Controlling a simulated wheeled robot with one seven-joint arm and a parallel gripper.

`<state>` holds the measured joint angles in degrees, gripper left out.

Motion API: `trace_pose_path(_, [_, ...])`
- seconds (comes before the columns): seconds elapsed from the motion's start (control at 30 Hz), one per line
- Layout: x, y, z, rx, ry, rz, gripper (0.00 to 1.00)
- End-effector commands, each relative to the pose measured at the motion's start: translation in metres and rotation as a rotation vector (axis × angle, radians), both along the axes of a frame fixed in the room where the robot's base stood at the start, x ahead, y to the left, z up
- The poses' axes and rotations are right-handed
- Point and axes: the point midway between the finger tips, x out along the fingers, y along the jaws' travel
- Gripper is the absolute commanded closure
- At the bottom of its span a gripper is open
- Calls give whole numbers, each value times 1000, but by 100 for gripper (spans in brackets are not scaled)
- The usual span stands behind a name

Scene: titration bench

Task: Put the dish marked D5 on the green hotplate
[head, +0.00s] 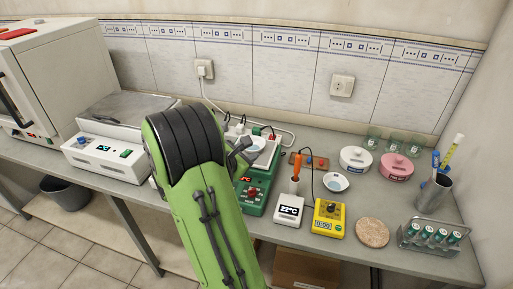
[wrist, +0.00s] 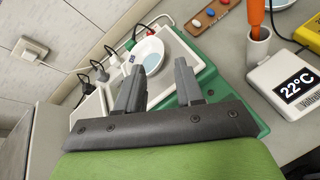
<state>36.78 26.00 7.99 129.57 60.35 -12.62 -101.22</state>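A small white dish with pale blue contents (wrist: 148,55) sits on the white top plate of the green hotplate (wrist: 205,88). A small dark mark shows on its rim, too small to read. In the head view this dish (head: 256,143) and hotplate (head: 253,196) show partly behind my arm. My gripper (wrist: 157,64) is open, with its fingers apart and nothing seen held between them. The fingertips are by the dish's near side; I cannot tell whether they touch it. A second white dish (head: 335,183) sits on the bench to the right; its mark is unreadable.
A white 22°C thermometer unit (head: 289,209) with an orange-handled tool and a yellow timer (head: 329,217) stand right of the hotplate. Plugs and cables (wrist: 102,73) lie behind it. A cork mat (head: 372,233) and a tube rack (head: 433,236) are further right.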

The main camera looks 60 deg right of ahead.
Motion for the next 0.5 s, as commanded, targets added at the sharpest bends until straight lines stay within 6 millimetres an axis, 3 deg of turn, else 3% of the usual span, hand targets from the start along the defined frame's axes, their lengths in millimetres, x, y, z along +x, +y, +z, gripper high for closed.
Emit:
trace_pose_path(0.13, [2,20,9,0,0,1,63])
trace_pose_path(0.37, [1,24,10,1,0,-2,63])
trace_pose_path(0.5, [8,42,18,47,-153,-34,63])
